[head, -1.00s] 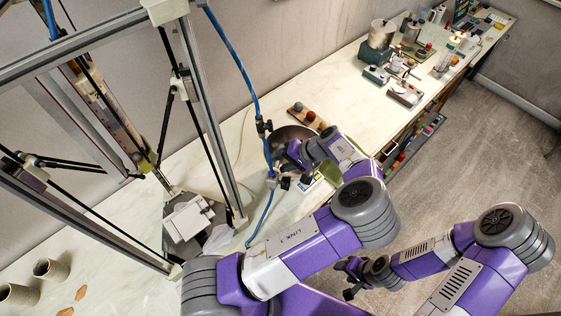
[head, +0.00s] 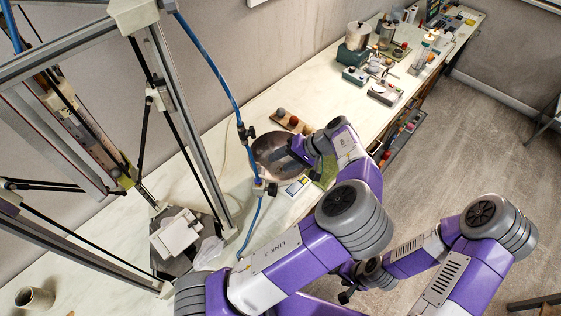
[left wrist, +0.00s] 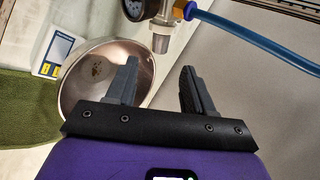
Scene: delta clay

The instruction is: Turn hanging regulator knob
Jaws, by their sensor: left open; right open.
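The hanging regulator (head: 261,188) is on a blue hose in front of the steel bowl in the head view. In the left wrist view, its round gauge (left wrist: 132,8) is cut off by the top edge, and its grey metal knob (left wrist: 160,44) points down in the picture. My left gripper (head: 288,156) is open and empty beside the regulator. In the left wrist view its fingers (left wrist: 160,75) are spread, and the knob appears just beyond the tips, between them and apart from them. My right gripper (head: 347,291) is open and empty, low and away from the bench.
A steel bowl (head: 268,142) and a wooden block with balls (head: 284,119) sit behind the regulator. A green cloth (left wrist: 28,115) lies beside the bowl. A metal frame (head: 185,125) stands at the left.

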